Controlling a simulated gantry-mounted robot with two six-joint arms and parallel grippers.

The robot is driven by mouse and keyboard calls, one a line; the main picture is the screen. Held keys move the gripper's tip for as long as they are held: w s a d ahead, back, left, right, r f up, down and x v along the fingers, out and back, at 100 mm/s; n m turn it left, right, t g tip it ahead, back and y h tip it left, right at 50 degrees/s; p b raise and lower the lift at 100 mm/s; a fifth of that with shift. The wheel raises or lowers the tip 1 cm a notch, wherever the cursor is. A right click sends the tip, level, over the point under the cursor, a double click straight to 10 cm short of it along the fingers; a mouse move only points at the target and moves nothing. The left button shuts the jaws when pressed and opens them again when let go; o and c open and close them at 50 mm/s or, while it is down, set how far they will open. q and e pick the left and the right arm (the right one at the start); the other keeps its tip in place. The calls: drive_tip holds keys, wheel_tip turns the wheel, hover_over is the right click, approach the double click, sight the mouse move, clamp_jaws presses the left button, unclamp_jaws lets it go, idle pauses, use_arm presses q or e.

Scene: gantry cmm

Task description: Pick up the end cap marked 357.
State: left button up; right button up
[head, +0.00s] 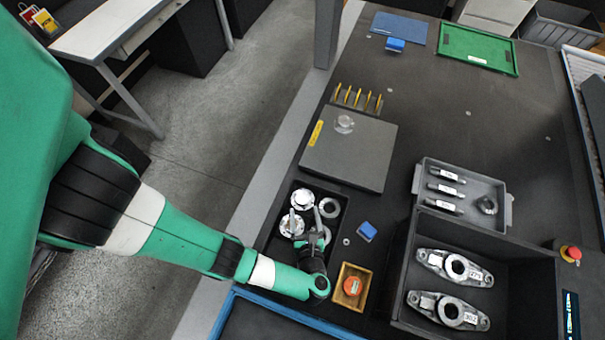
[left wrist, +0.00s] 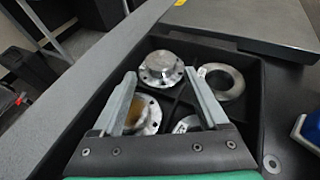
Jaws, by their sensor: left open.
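A black bin (head: 333,231) holds several metal parts. Two flanged end caps (head: 302,198) (head: 291,226) lie at its left side, with a plain ring (head: 329,207) to their right. In the left wrist view, one end cap (left wrist: 161,68) shows between and beyond the fingertips, and another (left wrist: 146,117) is partly hidden by the left finger. A part with a white label (left wrist: 187,123) is partly covered by the right finger. I cannot read 357 on any of them. My left gripper (head: 305,222) is open and empty over the bin. My right gripper is not in view.
A grey plate (head: 350,155) lies beyond the bin. A blue block (head: 367,231) and a wooden tray with a red-orange part (head: 352,287) are to the right. A tall dark box (head: 400,270) with two brackets and a grey tray of labelled parts (head: 480,185) stand farther right.

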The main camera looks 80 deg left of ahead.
sight(303, 200)
use_arm(q)
drive_tip(key=x, duration=0.5)
drive_tip(key=shift+w+a+f+b, duration=0.1)
drive_tip(key=shift+a+f+b, duration=0.05)
drive_tip(key=shift+a+b, duration=0.2)
drive_tip(key=shift+c, duration=0.2)
drive_tip(key=shift+d, duration=0.1)
clamp_jaws()
